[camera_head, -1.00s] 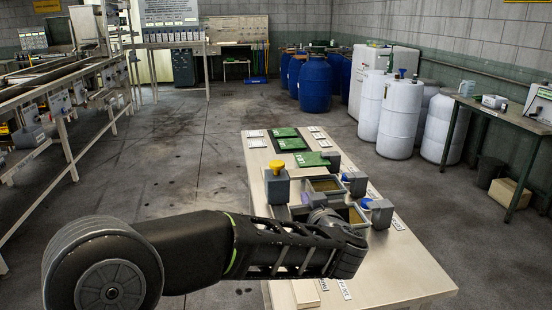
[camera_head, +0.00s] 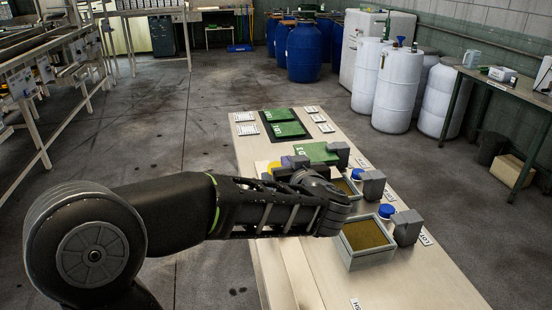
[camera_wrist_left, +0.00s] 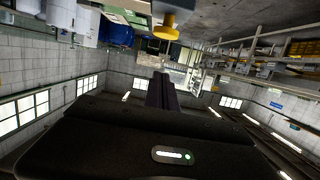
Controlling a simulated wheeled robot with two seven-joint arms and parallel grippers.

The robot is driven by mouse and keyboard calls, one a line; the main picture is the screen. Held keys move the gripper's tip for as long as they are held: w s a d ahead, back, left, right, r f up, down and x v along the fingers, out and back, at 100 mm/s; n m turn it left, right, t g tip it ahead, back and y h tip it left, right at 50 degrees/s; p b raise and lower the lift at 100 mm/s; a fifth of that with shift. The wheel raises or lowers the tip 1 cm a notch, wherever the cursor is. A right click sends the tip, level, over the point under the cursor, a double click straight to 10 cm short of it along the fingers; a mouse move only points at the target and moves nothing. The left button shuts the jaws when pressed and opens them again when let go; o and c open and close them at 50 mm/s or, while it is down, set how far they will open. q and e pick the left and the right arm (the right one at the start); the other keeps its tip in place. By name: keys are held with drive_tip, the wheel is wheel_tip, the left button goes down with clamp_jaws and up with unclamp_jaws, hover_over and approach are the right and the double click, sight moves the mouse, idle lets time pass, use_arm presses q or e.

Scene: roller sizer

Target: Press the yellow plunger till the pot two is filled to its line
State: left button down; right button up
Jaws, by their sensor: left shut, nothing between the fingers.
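The yellow plunger (camera_wrist_left: 166,33) shows at the top of the left wrist view on its grey housing. In the head view only a bit of yellow (camera_head: 272,168) shows behind my arm. My left gripper (camera_wrist_left: 160,78) is shut and empty, its dark fingers below the plunger in the wrist picture and apart from it there. In the head view my wrist hides the fingertips. A grey square pot with brown contents (camera_head: 352,259) stands at the near right. A second pot (camera_head: 347,187) is partly hidden by my wrist. I cannot tell which is pot two, nor see a fill line.
Grey blocks with blue knobs (camera_head: 386,211) stand beside the pots. Green boards (camera_head: 318,152) and white labels lie on the far part of the table (camera_head: 400,280). Barrels (camera_head: 304,52) and a side bench stand farther back.

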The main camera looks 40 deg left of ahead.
use_arm(q)
drive_tip(key=shift+s+d, duration=0.1)
drive_tip(key=shift+d, duration=0.05)
hover_over(279, 165)
drive_tip(key=s+d, duration=0.2)
drive_tip(key=s, duration=0.1)
wheel_tip(279, 165, down, 2)
drive_tip(key=f, duration=0.3)
drive_tip(key=shift+w+a+b, duration=0.1)
drive_tip(key=shift+w+b, duration=0.2)
drive_tip(key=shift+f, duration=0.75)
drive_tip(key=shift+f+b, duration=0.65)
drive_tip(key=shift+f, duration=0.9)
drive_tip(key=shift+s, duration=0.1)
